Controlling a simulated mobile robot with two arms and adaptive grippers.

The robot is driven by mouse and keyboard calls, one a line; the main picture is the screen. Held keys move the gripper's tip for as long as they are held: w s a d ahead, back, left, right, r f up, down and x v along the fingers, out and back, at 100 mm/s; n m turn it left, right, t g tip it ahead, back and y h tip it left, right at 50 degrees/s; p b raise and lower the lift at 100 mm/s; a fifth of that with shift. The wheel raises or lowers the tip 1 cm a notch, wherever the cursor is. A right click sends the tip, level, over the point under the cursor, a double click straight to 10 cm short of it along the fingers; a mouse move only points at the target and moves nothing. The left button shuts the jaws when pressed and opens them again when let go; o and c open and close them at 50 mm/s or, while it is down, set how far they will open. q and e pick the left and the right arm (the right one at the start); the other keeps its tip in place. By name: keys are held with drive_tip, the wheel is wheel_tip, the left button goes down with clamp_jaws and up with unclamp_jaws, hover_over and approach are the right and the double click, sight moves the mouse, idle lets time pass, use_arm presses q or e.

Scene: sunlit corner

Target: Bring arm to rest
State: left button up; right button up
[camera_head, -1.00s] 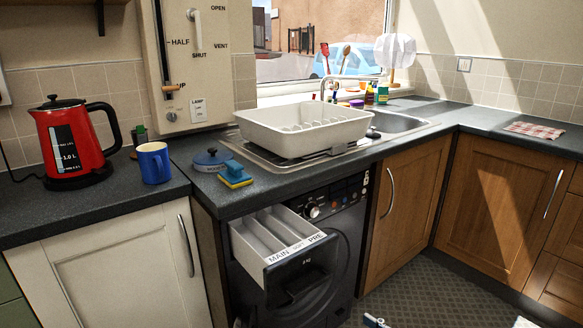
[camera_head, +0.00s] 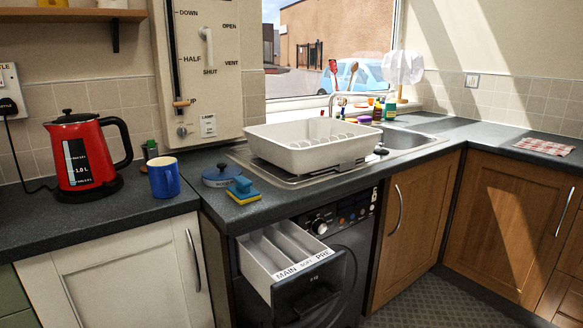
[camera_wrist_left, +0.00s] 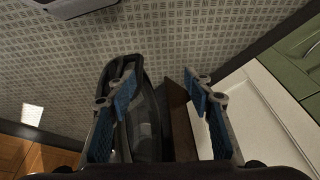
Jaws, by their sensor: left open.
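My left gripper (camera_wrist_left: 160,72) shows only in the left wrist view. Its two blue-padded fingers are spread apart with nothing between them. Beyond and below them are the dark front of the washing machine (camera_wrist_left: 143,120), a brown side panel and the white cabinet door (camera_wrist_left: 262,115). Neither arm shows in the head view, and my right gripper is not seen. In the head view the washing machine (camera_head: 350,262) has its detergent drawer (camera_head: 290,262) pulled out; its compartments look empty.
The worktop holds a red kettle (camera_head: 87,155), blue mug (camera_head: 163,178), blue-lidded pot (camera_head: 220,176), sponge (camera_head: 242,191) and white dish rack (camera_head: 308,150) by the sink. The open drawer juts out over the floor. Patterned floor (camera_head: 450,303) is clear at lower right.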

use_arm(q)
wheel_tip(320, 180, down, 16)
drive_tip(key=s+g+p, duration=0.1)
drive_tip(key=s+p, duration=0.1)
drive_tip(key=p, duration=0.7)
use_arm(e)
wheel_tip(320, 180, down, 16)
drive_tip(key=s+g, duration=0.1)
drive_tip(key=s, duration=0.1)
use_arm(q)
drive_tip(key=s+a+f+p, duration=0.1)
drive_tip(key=s+f+p, duration=0.3)
drive_tip(key=s, duration=0.4)
drive_tip(key=s+a+f+g+p, duration=0.1)
drive_tip(key=s+f+p, duration=0.3)
drive_tip(key=s, duration=0.5)
drive_tip(key=shift+s+a+f+g, duration=0.2)
drive_tip(key=shift+a+g, duration=0.1)
drive_tip(key=shift+a, duration=0.2)
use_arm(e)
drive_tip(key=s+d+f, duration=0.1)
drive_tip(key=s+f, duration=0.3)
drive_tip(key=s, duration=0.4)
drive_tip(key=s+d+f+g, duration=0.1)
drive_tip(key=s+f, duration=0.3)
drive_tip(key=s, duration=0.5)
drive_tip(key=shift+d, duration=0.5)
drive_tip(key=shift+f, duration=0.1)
